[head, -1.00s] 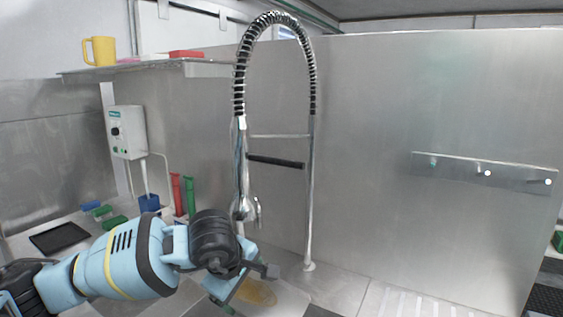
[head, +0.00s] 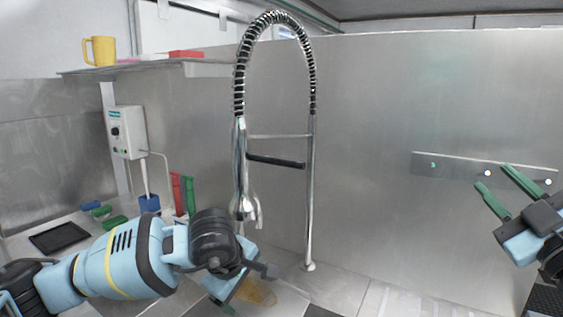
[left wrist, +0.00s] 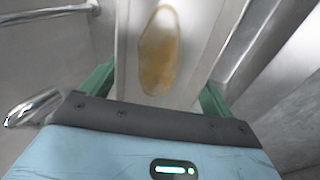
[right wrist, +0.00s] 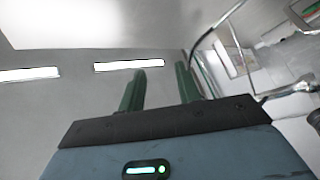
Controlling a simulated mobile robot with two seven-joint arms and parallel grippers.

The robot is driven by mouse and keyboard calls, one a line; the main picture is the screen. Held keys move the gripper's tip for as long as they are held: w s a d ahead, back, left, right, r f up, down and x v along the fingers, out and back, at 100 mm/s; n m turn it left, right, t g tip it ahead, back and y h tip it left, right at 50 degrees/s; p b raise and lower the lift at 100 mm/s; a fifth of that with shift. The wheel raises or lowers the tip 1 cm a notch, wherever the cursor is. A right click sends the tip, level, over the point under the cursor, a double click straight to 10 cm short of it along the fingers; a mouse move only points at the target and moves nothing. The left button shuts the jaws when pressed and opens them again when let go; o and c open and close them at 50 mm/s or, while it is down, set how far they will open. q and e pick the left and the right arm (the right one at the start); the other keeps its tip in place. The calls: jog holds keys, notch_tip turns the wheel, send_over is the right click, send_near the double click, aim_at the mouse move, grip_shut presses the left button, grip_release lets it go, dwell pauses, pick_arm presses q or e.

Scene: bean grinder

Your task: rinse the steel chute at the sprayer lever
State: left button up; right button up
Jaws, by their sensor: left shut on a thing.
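The steel chute (head: 285,298) is low in the middle of the head view, below the sprayer, with a yellow-brown stain on its surface. My left gripper (left wrist: 158,85) is shut on the chute (left wrist: 200,35), one green finger at each side, in the left wrist view; in the head view its wrist hides part of the chute. The sprayer head (head: 241,205) hangs above, with the metal sprayer lever (head: 259,213) on its right side. My right gripper (head: 493,178) is open and empty, raised at the right, well apart from the sprayer; its parted fingers also show in the right wrist view (right wrist: 160,85).
The coiled hose (head: 275,18) arches over a vertical pipe (head: 311,200), with a dark crossbar (head: 276,161) between. A steel wall (head: 400,110) stands behind, with a rail (head: 450,172). Brushes and a dark tray (head: 58,238) lie at left. Space between sprayer and right gripper is clear.

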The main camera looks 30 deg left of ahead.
jog(key=s+a+r+n+g+y, duration=0.1)
jog(key=s+a+n+g+y, duration=0.2)
jog(key=a+n, duration=0.35)
jog(key=s+a+r+n+g+y, duration=0.2)
jog(key=s+a+n, duration=0.25)
jog(key=a, duration=0.35)
jog(key=n+g+y, duration=0.1)
jog(key=n+g, duration=0.4)
jog(key=n, duration=0.6)
send_near(282, 162)
jog(key=shift+m, duration=0.3)
jog(key=x, duration=1)
jog(key=shift+w+a, duration=0.25)
jog(key=shift+w, duration=0.1)
jog(key=shift+f, duration=0.1)
grip_shut()
